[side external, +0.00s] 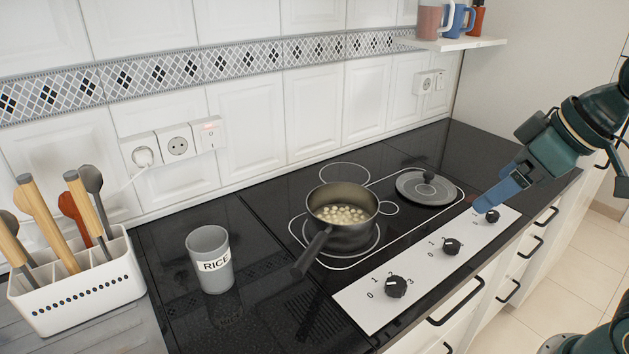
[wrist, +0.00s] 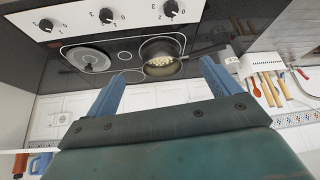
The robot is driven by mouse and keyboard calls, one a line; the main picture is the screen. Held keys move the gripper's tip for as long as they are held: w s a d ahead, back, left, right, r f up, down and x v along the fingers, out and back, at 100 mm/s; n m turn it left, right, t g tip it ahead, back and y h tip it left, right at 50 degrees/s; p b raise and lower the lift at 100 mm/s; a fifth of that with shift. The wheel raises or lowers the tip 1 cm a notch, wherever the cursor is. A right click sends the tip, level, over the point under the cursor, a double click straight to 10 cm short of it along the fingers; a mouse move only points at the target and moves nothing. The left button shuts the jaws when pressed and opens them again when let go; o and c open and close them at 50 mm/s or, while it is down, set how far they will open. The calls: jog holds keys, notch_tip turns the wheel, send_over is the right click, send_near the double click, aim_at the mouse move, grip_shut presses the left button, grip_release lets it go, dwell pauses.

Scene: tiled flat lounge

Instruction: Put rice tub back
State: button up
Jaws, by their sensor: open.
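The rice tub (side external: 208,262), a grey cup-shaped container with a white RICE label, stands upright on the black counter left of the hob. In the wrist view a small pale shape beside the right finger looks like the tub (wrist: 229,57), partly hidden. My gripper (side external: 491,202) is above the far right end of the hob's control panel, well away from the tub. In the wrist view its two blue fingers (wrist: 160,82) are spread with nothing between them.
A pot (side external: 342,214) with pale round pieces stands on the hob, handle towards the tub. A lid (side external: 426,188) lies behind right. A white utensil holder (side external: 78,290) is left of the tub. A wall shelf (side external: 455,43) holds mugs. Counter around the tub is clear.

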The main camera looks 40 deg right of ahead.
jog(key=s+d+f+m, duration=0.1)
jog(key=s+d+m, duration=0.1)
jog(key=s, duration=0.3)
jog(key=shift+s+d+f+h, duration=0.2)
jog(key=shift+f+h, duration=0.1)
jog(key=shift+h, duration=0.1)
dwell(0.9)
